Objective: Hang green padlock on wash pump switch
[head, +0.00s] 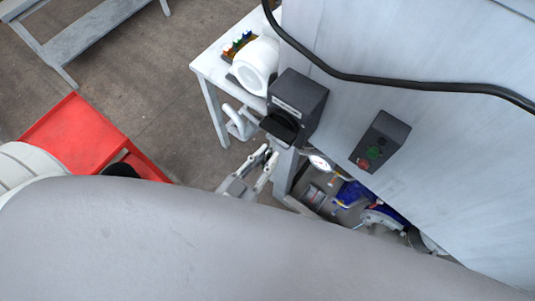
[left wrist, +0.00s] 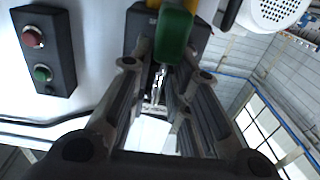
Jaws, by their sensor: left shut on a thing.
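My left gripper (head: 268,157) is just below the dark wash pump switch box (head: 300,100), which has a black handle (head: 281,126) on its front. In the left wrist view its fingers (left wrist: 166,66) are shut on the green padlock (left wrist: 174,37), with the dark switch box (left wrist: 200,36) close behind it. The padlock cannot be made out in the head view, and its shackle is not clear. I cannot tell whether the padlock touches the switch. My right gripper is not in view.
A small white table (head: 207,67) holds several coloured padlocks (head: 238,43) and a white cylindrical thing (head: 254,66). A push-button box (head: 380,142) is on the grey panel (head: 425,120) at right. A black cable (head: 400,82) crosses the panel. A red cart (head: 82,138) stands at left.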

